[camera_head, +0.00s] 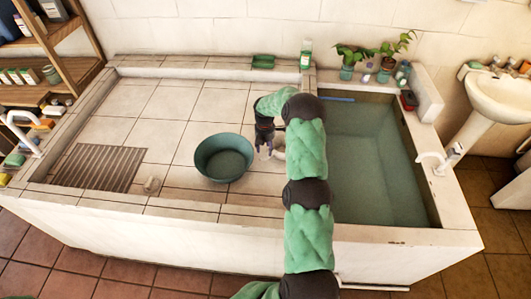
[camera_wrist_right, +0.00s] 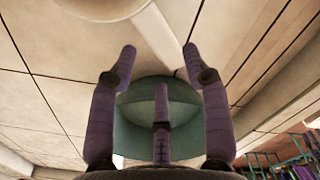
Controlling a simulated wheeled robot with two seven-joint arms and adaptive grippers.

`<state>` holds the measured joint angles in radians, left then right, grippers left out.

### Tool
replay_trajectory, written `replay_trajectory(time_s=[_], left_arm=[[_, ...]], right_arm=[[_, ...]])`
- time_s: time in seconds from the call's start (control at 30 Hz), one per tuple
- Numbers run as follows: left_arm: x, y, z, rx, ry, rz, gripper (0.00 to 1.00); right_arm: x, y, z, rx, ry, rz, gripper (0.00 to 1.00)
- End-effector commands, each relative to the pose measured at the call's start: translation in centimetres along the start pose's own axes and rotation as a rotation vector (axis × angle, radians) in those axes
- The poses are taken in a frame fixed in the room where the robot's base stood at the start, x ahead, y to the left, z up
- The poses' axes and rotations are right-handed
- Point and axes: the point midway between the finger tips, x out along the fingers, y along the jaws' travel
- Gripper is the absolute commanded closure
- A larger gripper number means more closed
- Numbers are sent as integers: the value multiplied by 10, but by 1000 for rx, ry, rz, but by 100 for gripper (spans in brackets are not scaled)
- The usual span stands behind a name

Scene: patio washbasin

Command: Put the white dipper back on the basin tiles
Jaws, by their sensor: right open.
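The white dipper (camera_head: 279,148) is on the pale basin tiles (camera_head: 170,108), partly hidden behind my right arm in the head view. In the right wrist view its round bowl (camera_wrist_right: 100,8) is cut off by the top edge, and its pale handle (camera_wrist_right: 160,38) runs down towards the fingertips. My right gripper (camera_head: 264,151) points down just left of the dipper. In the wrist view the right gripper (camera_wrist_right: 160,80) has its fingers spread and empty, with the handle beyond the tips. My left gripper is not in view.
A teal tub (camera_head: 224,160) stands on the tiles left of my right gripper. A water-filled trough (camera_head: 370,175) lies to the right. A drain grate (camera_head: 98,168) and a small beige object (camera_head: 152,185) are at the left. Potted plants (camera_head: 372,55) stand at the back.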

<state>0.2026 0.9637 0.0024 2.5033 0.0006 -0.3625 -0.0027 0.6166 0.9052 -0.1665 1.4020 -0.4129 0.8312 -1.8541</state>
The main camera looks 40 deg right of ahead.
Motion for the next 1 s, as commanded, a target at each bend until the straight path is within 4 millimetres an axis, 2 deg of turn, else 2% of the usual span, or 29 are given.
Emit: replay_trajectory(time_s=[0.03, 0.2, 0.4, 1.0], left_arm=[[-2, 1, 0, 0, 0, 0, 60], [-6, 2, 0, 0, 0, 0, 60], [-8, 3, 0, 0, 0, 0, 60], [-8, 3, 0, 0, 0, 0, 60]], right_arm=[[-14, 0, 0, 0, -1, 3, 52], [-44, 0, 0, 1, -1, 2, 52], [-66, 0, 0, 0, 0, 1, 52], [-71, 0, 0, 1, 0, 0, 52]])
